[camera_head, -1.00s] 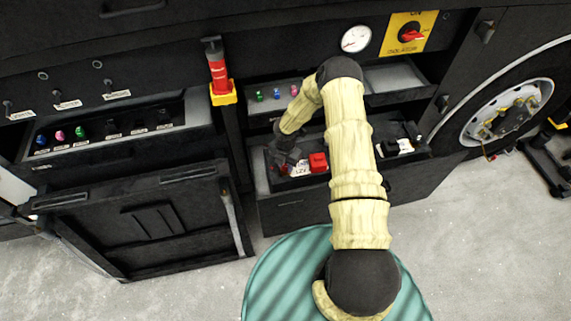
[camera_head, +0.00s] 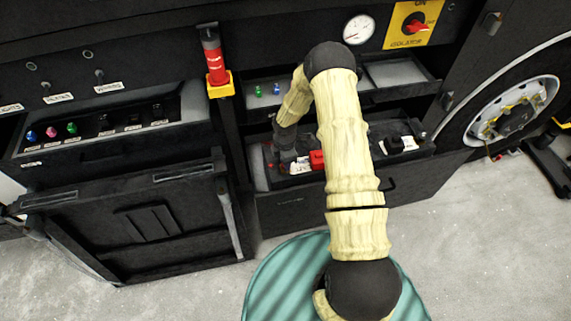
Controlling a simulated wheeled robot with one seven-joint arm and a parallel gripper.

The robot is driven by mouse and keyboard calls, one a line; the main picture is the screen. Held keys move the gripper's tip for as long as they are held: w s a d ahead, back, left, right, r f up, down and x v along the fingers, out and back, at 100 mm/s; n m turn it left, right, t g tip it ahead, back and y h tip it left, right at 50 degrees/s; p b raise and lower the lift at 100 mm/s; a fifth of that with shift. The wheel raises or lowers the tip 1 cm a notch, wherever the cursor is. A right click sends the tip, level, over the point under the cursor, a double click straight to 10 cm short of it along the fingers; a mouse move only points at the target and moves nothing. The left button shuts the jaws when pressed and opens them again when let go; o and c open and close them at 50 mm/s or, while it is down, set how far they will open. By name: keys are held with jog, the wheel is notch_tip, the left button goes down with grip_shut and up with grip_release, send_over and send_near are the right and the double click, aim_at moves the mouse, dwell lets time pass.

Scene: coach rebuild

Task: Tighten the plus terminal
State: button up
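My arm reaches over the open battery drawer (camera_head: 300,205) in the middle of the coach side. My gripper (camera_head: 284,158) points down into the left part of this drawer. Its fingertips are small, dark and partly hidden, so I cannot tell whether they hold anything. A red block-like cover (camera_head: 317,160) stands just right of the gripper, beside a white label (camera_head: 300,167). A small reddish part (camera_head: 270,165) shows left of the gripper. The plus terminal itself cannot be made out clearly. A second white label (camera_head: 409,143) with black parts lies at the drawer's right end.
An upper tray (camera_head: 398,72) with small green and blue pieces sits above the drawer. A red cylinder in a yellow holder (camera_head: 217,75) stands to the left. The isolator switch (camera_head: 416,26) and gauge (camera_head: 358,29) are above. An open left panel (camera_head: 140,225) hangs below a fuse tray.

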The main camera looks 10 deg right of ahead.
jog(key=m+b, duration=0.1)
jog(key=m, duration=0.1)
jog(key=m+b, duration=0.1)
jog(key=m, duration=0.2)
jog(key=shift+s+d+f+m+b, duration=0.1)
jog(key=shift+d+m+b, duration=0.1)
jog(key=shift+m+b, duration=0.15)
jog(key=m+b, duration=0.2)
jog(key=m, duration=0.2)
jog(key=shift+m, duration=0.25)
jog(key=shift+a, duration=0.1)
jog(key=o, duration=1)
jog(key=shift+c, duration=0.2)
jog(key=shift+r, duration=0.2)
notch_tip(320, 180, up, 17)
jog(key=b, duration=0.2)
jog(key=shift+r, duration=0.15)
